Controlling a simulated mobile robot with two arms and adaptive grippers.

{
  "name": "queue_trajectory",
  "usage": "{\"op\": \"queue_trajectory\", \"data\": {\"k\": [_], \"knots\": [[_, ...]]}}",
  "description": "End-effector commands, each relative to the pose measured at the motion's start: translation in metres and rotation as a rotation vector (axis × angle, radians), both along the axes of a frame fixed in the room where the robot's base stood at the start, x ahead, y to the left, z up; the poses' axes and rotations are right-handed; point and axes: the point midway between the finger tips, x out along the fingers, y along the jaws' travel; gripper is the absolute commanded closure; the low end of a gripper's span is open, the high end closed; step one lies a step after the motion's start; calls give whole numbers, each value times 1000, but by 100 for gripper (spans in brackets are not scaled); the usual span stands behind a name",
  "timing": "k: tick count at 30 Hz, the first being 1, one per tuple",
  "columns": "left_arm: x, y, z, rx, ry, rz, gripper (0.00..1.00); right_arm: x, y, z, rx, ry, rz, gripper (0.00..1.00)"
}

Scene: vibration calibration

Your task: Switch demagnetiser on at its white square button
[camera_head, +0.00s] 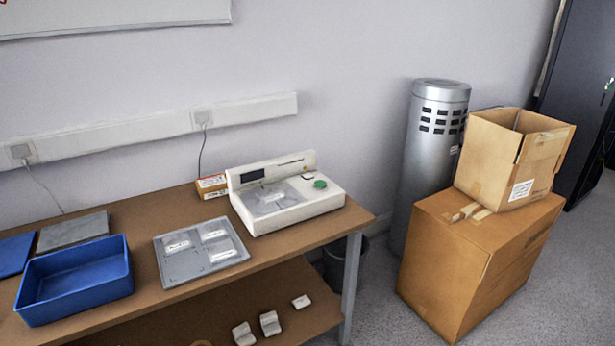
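A white bench device (286,205), which looks like the demagnetiser, stands on the right end of the wooden table. It has a raised back panel with a small dark display (252,175), a grey plate (270,198) on top and a green round part (320,184) at the right. A white square button cannot be made out clearly at this size. A cable runs from a wall socket down behind the device. Neither of my grippers is in view.
On the table (160,212) are a grey tray (201,273) with white pieces, a blue bin (75,281), a grey slab (73,232) and a small box (211,186). White blocks lie on the lower shelf. Cardboard boxes (470,262) and a silver cylinder (424,165) stand right.

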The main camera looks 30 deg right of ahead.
Motion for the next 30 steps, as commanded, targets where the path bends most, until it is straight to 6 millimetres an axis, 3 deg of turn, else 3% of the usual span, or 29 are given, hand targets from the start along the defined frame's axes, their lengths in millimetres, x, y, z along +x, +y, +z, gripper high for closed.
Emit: {"op": "queue_trajectory", "data": {"k": [2,10,30], "knots": [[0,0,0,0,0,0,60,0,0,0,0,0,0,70],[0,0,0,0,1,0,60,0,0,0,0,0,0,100],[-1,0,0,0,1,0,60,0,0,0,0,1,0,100]]}}
